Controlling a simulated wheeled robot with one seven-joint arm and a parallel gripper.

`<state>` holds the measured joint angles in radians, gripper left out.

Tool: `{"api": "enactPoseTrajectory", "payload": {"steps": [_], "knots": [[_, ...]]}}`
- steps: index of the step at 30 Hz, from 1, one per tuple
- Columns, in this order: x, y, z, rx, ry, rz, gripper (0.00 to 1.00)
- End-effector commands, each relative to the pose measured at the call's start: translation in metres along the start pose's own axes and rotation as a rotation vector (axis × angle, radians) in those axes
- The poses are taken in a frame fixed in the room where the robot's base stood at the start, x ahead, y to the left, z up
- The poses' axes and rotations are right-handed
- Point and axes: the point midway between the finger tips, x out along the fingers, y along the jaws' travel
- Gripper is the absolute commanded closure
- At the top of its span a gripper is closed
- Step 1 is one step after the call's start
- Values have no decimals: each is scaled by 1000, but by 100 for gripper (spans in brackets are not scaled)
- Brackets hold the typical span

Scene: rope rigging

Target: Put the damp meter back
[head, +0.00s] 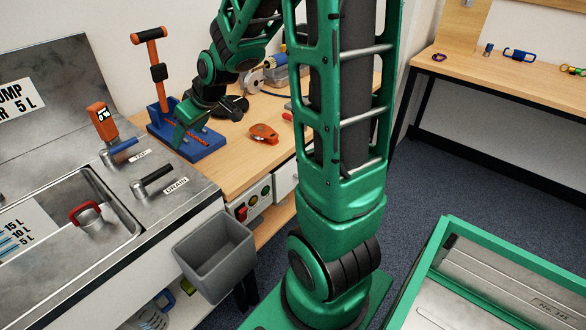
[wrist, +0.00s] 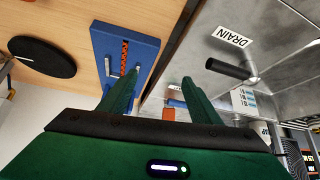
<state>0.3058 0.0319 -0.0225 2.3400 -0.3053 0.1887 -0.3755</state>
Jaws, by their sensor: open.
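The damp meter appears to be the orange handheld device (head: 98,117) with a small screen reading 0 %. It stands upright at the back of the metal sink counter, beside the blue-handled tap (head: 122,147). A small orange patch (wrist: 168,114) low between the fingers in the wrist view may be part of it. My gripper (head: 186,135) is open and empty, to the right of the device, over the blue base of a stand. In the wrist view my gripper (wrist: 160,80) has its fingers spread, with nothing between the tips.
The blue stand (head: 193,145) with an orange T-handle post is close to my gripper. A drain lever (head: 155,178), a sink with a red-handled plug (head: 86,213) and a grey bin (head: 216,255) are nearby. An orange tool (head: 263,133) lies on the wooden bench (head: 235,165).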

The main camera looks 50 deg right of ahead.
Motion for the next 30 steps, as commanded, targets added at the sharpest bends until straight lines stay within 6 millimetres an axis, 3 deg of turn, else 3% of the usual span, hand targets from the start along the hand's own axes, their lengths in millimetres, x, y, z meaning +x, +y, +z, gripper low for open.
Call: {"api": "enactPoseTrajectory", "payload": {"steps": [1,8,12,15,21,30], "knots": [[-22,4,21,39,-54,28,42],[-113,15,133,312,-319,147,42],[-164,5,196,498,-452,194,42],[-190,-6,231,609,-523,212,42],[-216,-17,264,722,-597,224,42],[-217,-18,267,731,-603,225,42]]}}
